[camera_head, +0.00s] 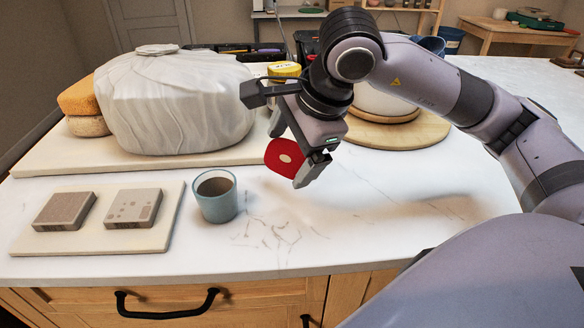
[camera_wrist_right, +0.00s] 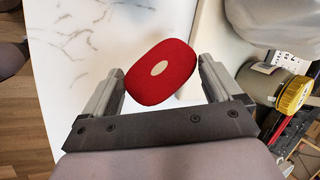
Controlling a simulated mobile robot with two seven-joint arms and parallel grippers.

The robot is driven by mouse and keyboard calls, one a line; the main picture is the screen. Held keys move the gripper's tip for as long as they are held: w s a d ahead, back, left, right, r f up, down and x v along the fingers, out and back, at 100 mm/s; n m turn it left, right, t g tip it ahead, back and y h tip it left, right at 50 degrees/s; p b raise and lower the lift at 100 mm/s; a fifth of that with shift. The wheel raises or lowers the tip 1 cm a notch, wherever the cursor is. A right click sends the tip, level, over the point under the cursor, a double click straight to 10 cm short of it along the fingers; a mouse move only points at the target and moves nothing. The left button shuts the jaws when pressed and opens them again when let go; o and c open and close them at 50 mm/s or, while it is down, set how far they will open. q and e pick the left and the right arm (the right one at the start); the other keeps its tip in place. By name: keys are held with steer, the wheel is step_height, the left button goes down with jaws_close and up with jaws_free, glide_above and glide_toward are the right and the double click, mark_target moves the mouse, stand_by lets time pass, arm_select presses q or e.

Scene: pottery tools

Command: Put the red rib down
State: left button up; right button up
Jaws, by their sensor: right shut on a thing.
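The red rib (camera_head: 283,156) is a flat, rounded red piece with a pale oval spot in its middle. My right gripper (camera_head: 292,157) is shut on it and holds it above the white marble countertop (camera_head: 330,235). In the right wrist view the red rib (camera_wrist_right: 160,70) lies between the two fingers of the right gripper (camera_wrist_right: 160,85). My left gripper is not in view.
A blue-grey cup (camera_head: 217,203) of brown liquid stands left of the rib. A pale board (camera_head: 150,238) holds two small square blocks. A wrapped clay lump (camera_head: 175,100) stands behind. A yellow-lidded jar (camera_wrist_right: 290,94) is nearby. Front-centre counter is clear.

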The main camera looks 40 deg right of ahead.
mark_target(298, 162)
step_height(298, 162, down, 4)
steer(key=shift+r, duration=0.1)
steer(key=shift+f+b, duration=0.4)
steer(key=shift+b, duration=0.25)
steer(key=o, duration=0.6)
steer(key=shift+r, duration=0.1)
steer(key=shift+r, duration=0.1)
